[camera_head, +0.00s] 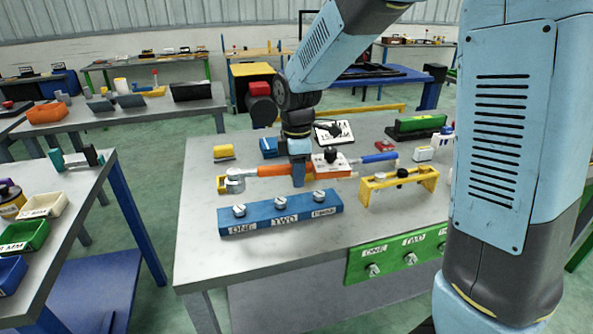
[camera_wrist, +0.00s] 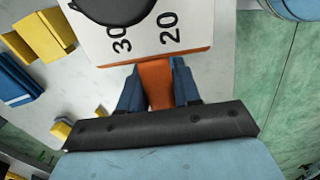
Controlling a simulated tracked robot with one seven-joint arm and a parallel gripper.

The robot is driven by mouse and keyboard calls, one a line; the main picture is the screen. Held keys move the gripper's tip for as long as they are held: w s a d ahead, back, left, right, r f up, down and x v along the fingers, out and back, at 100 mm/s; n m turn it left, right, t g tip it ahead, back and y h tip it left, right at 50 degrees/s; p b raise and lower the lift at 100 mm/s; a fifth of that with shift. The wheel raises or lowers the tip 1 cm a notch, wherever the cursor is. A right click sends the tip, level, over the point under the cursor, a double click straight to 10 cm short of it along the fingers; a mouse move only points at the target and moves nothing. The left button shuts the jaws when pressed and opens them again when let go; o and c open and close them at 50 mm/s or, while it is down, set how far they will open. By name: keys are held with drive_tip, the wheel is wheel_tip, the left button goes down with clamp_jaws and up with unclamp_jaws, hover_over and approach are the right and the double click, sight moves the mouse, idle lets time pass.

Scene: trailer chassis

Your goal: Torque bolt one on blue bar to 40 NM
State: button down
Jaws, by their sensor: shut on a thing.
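The blue bar (camera_head: 262,227) lies near the table's front, labelled ONE, TWO and a third, less legible label. Bolt one (camera_head: 239,210) stands at its left end, with two more bolts to the right. My gripper (camera_head: 298,178) is shut on an orange torque wrench (camera_head: 270,170), behind and above the bar. The wrench's silver head (camera_head: 235,181) points left, near bolt one but apparently behind it. In the wrist view my gripper (camera_wrist: 158,85) clasps the orange shaft (camera_wrist: 156,82), beside a white dial plate (camera_wrist: 155,35) marked 30 and 20 with a black knob.
A yellow bracket (camera_head: 400,183) stands right of the bar. A green bar (camera_head: 362,266) with bolts is on the table's front side. Behind are a blue-handled tool (camera_head: 380,157), a small yellow block (camera_head: 223,152) and a green item (camera_head: 417,125). The table's front left is clear.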

drive_tip(key=shift+f, duration=3.75)
idle(0.3)
drive_tip(key=c, duration=1.3)
unclamp_jaws()
clamp_jaws()
